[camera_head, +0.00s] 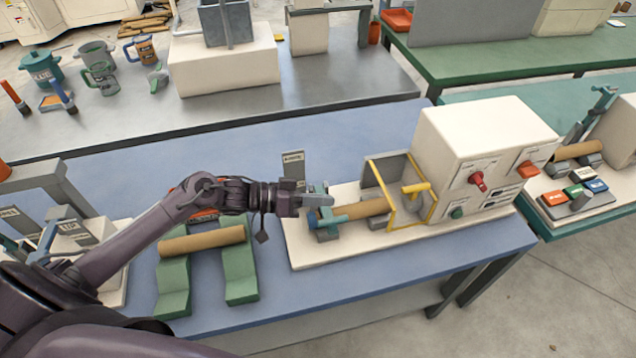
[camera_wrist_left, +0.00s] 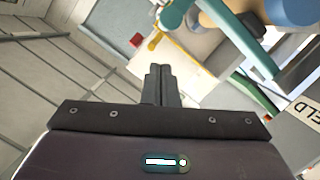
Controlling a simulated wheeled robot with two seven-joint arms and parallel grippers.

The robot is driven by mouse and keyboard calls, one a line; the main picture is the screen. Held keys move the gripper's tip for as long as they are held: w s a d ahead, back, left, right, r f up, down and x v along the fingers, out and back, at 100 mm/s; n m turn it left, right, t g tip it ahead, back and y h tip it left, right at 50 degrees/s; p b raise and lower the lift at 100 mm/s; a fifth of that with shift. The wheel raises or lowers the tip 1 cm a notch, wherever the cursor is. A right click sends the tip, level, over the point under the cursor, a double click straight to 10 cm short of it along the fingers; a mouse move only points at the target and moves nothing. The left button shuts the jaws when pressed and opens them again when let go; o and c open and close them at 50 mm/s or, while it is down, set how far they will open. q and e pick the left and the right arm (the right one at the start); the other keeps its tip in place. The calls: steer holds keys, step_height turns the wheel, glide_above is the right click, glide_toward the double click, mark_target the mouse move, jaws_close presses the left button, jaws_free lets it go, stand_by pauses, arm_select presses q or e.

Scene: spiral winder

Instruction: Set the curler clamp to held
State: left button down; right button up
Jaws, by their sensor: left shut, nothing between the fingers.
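The curler clamp (camera_head: 328,228) is a teal piece around the left end of a brown tube (camera_head: 362,209) on the winder's cream base. My left gripper (camera_head: 328,199) is shut and empty, just above the clamp's teal bar; I cannot tell whether they touch. In the left wrist view its closed fingers (camera_wrist_left: 160,78) point toward the machine, with the teal clamp arm (camera_wrist_left: 238,38) to their right. A grey sign plate (camera_head: 293,165) stands behind the clamp. My right gripper is not in view.
Right of the clamp are a yellow-framed guard (camera_head: 401,190) and a white machine box (camera_head: 485,150) with a red knob (camera_head: 477,180). Another brown tube (camera_head: 201,240) lies on green cradles (camera_head: 241,281) at left. The blue table behind is mostly clear.

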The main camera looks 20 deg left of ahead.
mark_target(323, 216)
arm_select(q)
steer(key=f, duration=0.1)
steer(key=s+f, duration=0.1)
steer(key=d+f+m, duration=0.1)
steer(key=shift+s, duration=0.25)
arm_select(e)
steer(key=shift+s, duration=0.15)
arm_select(q)
steer(key=shift+s+d+f, duration=0.1)
steer(key=shift+s, duration=0.05)
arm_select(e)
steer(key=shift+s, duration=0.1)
arm_select(q)
steer(key=s+a+r, duration=0.3)
steer(key=a+r, duration=0.3)
steer(key=a, duration=0.3)
steer(key=shift+s+a+r, duration=0.2)
steer(key=shift+s+r, duration=0.05)
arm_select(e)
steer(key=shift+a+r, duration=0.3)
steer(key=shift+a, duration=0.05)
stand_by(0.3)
